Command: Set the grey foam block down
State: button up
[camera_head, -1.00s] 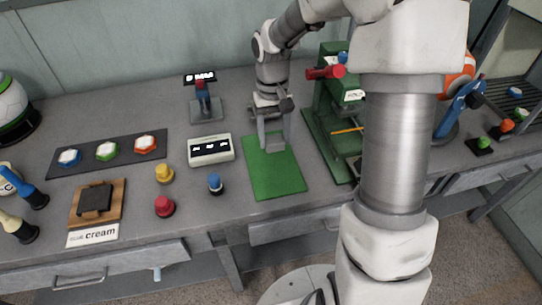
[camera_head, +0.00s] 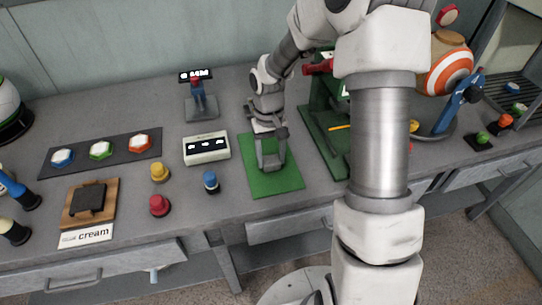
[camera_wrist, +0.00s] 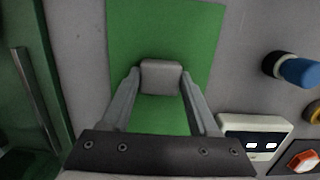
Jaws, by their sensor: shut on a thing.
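The grey foam block (camera_wrist: 161,77) is a small light-grey block between my fingertips in the wrist view. My gripper (camera_head: 272,163) is shut on it and points down over the green mat (camera_head: 283,184). In the wrist view my gripper (camera_wrist: 160,85) has one finger on each side of the block, with the green mat (camera_wrist: 205,25) beneath. In the head view the block is mostly hidden by the fingers. I cannot tell whether its underside touches the mat.
A white display box (camera_head: 206,148) and a blue-topped knob (camera_head: 211,182) stand left of the mat. The green press (camera_head: 322,125) stands close on the right. A wooden board with a dark pad (camera_head: 90,202) lies far left. The mat's front part is clear.

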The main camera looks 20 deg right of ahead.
jog(key=o, duration=1.3)
